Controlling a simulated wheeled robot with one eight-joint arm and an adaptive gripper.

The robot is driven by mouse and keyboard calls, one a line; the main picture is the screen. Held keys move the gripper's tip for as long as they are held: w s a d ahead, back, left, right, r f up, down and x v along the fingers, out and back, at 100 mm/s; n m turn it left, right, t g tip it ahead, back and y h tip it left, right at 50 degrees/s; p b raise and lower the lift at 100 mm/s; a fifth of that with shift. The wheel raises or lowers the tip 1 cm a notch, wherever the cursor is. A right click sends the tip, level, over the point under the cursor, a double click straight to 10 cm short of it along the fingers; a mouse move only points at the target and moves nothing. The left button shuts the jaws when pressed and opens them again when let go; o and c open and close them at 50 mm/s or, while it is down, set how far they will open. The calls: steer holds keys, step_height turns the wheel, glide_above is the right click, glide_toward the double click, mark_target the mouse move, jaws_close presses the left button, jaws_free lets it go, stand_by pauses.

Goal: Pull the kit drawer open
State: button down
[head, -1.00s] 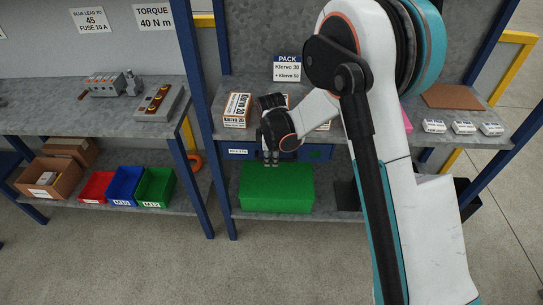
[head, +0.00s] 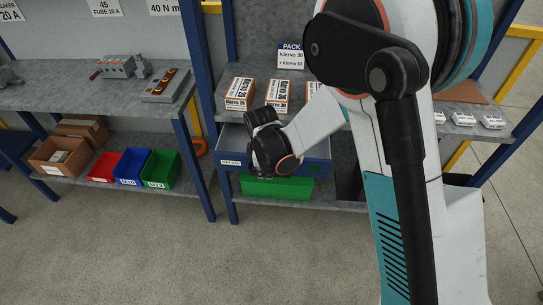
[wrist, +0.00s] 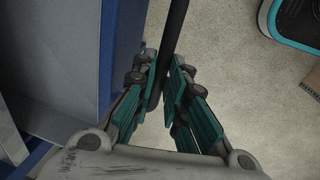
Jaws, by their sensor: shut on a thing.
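The kit drawer (head: 316,168) has a blue front with a white label at its left. It stands pulled out under the right-hand bench, and part of its grey inside shows. My gripper (wrist: 165,88) is shut on the drawer's dark bar handle (wrist: 176,30), which runs between the teal finger pads in the wrist view. The blue drawer front (wrist: 123,50) is just left of the fingers there. In the head view my gripper (head: 268,150) is in front of the drawer, and its fingertips are hidden.
A green box (head: 277,188) sits on the shelf below the drawer, partly covered by it. White-and-brown Klervo boxes (head: 278,95) stand on the bench above. Red, blue and green bins (head: 131,167) are on the left lower shelf. The floor in front is clear.

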steer(key=s, duration=0.9)
steer(key=shift+s+a+b, duration=0.15)
steer(key=shift+s+b, duration=0.15)
steer(key=shift+b, duration=0.15)
steer(key=c, duration=1.6)
jaws_free()
steer(key=shift+r, duration=0.1)
step_height(320, 180, up, 7)
steer(key=s, duration=0.1)
steer(key=shift+s, duration=0.15)
steer(key=shift+r, duration=0.15)
